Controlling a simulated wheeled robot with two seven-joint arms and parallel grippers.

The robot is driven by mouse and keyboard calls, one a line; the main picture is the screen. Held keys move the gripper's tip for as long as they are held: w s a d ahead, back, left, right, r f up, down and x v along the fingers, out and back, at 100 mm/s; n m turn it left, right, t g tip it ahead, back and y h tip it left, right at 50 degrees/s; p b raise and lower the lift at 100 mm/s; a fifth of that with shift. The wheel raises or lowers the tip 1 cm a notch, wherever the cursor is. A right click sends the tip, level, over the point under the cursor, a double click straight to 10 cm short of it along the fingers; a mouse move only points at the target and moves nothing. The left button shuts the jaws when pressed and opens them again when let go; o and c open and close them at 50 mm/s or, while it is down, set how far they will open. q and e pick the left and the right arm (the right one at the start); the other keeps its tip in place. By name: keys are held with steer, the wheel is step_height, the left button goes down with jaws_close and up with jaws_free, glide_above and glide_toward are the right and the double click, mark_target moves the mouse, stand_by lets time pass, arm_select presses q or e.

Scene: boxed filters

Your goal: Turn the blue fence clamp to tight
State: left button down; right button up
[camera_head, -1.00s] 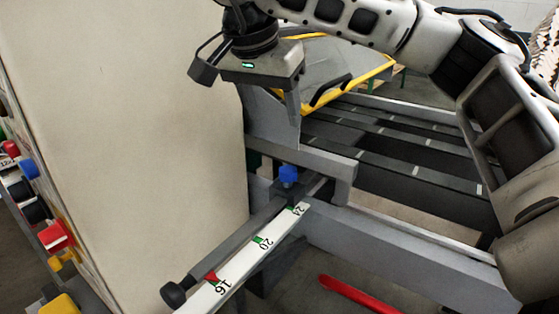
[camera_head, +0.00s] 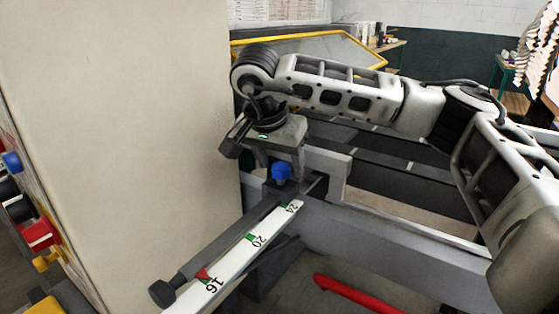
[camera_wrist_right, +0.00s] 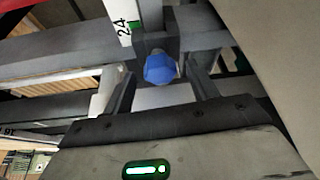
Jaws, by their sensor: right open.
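The blue fence clamp (camera_head: 281,172) is a small knob on a dark block at the far end of the white ruler scale (camera_head: 243,247), near the 24 mark. It also shows in the right wrist view (camera_wrist_right: 160,69). My right gripper (camera_head: 278,178) is right at the clamp, pointing down from above. In the right wrist view its two fingers (camera_wrist_right: 162,88) stand apart, with the knob between or just beyond their tips. I cannot tell whether either finger touches it. My left gripper is not in view.
A large beige panel (camera_head: 120,130) rises close on the left of the clamp. A grey rail (camera_head: 400,245) runs right from it. A dark handle bar (camera_head: 215,250) lies along the scale. A red bar (camera_head: 360,293) is below, and a yellow-edged guard (camera_head: 350,40) is behind.

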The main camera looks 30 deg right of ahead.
steer(key=c, duration=1)
steer(key=shift+m, duration=0.4)
steer(key=shift+m+g, duration=0.3)
steer(key=shift+m, duration=0.1)
steer(key=o, duration=1)
steer(key=shift+r, duration=0.1)
